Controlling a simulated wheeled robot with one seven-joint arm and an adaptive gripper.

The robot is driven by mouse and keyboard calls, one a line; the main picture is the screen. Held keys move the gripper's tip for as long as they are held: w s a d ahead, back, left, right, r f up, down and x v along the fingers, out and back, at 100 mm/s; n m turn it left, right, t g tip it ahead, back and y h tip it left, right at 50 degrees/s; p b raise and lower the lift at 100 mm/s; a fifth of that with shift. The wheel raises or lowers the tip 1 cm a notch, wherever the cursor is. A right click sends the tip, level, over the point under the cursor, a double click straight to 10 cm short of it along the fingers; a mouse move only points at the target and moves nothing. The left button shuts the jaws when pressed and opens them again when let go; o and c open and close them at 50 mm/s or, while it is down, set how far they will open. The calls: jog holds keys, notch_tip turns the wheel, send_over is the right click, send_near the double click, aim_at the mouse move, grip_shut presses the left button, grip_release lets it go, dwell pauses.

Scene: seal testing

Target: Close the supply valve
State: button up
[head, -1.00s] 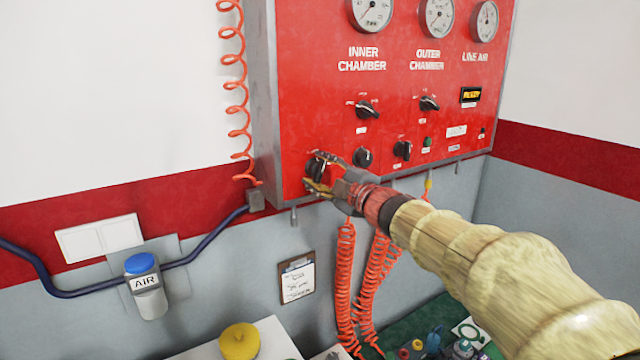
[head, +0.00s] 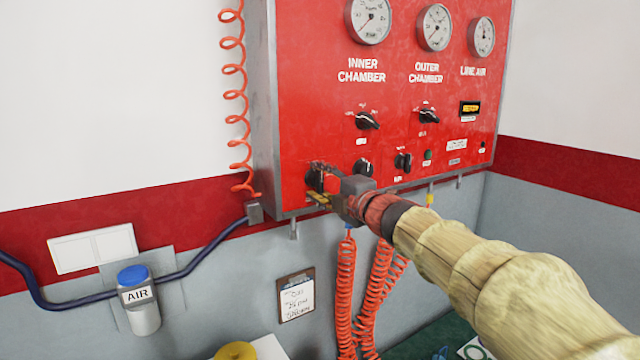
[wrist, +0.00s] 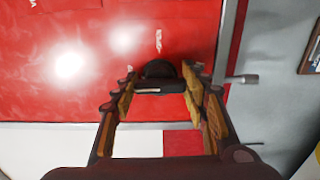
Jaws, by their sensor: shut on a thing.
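The red panel (head: 300,120) carries a row of black knobs along its lower part. My gripper (head: 321,187) is at the lower-left knob (head: 313,180), and its fingers are shut on that knob. In the wrist view, the same black knob (wrist: 158,70) sits between the two finger tips of my gripper (wrist: 162,90), close against the red face. The knob's label and pointer are hidden, so I cannot tell its setting or whether it is the supply valve.
Another knob (head: 363,167) is just right of my gripper. Three gauges (head: 369,20) are above. Orange coiled hoses (head: 346,290) hang below my arm. A blue-capped AIR unit (head: 138,300) and a clipboard (head: 296,297) are on the wall at lower left.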

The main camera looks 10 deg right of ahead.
jog(key=o, duration=1.2)
jog(key=v, duration=1.2)
